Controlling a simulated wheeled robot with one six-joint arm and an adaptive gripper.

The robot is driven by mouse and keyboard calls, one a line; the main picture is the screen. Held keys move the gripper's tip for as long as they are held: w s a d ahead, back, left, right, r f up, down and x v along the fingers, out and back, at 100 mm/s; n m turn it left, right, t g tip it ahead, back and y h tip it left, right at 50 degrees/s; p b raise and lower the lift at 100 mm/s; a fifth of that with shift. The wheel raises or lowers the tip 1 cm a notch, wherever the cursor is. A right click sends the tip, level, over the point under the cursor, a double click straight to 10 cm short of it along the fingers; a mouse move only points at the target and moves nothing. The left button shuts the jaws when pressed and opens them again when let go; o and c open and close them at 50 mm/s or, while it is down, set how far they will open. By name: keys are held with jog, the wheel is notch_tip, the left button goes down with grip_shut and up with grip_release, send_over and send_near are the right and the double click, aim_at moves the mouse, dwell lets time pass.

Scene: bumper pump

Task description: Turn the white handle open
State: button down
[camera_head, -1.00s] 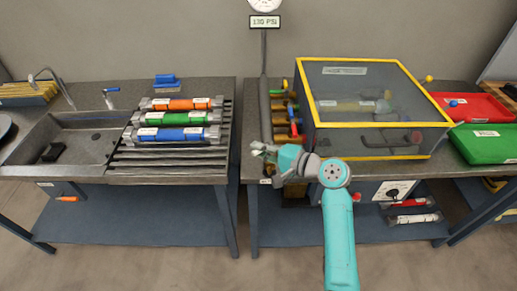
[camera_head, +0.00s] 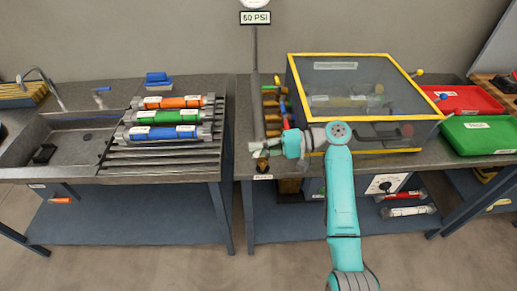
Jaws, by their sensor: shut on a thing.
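My gripper (camera_head: 260,149) is at the front left of the right bench, at the foot of the vertical grey pipe (camera_head: 256,95). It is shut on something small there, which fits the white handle. The fingers hide most of the handle, so its exact angle cannot be told. A brass fitting (camera_head: 262,165) shows just below the fingers. The sign (camera_head: 255,17) on the pipe reads 60 PSI, under a round gauge (camera_head: 255,3) cut off by the top edge.
Valves with coloured handles (camera_head: 284,106) stand right behind my gripper. A yellow-framed clear box (camera_head: 360,72) fills the bench to the right. Red (camera_head: 462,99) and green (camera_head: 480,134) trays lie farther right. Orange, green and blue cylinders lie on the left rack (camera_head: 170,153).

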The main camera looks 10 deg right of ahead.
dwell(0.4)
jog(key=c, duration=1.1)
grip_release()
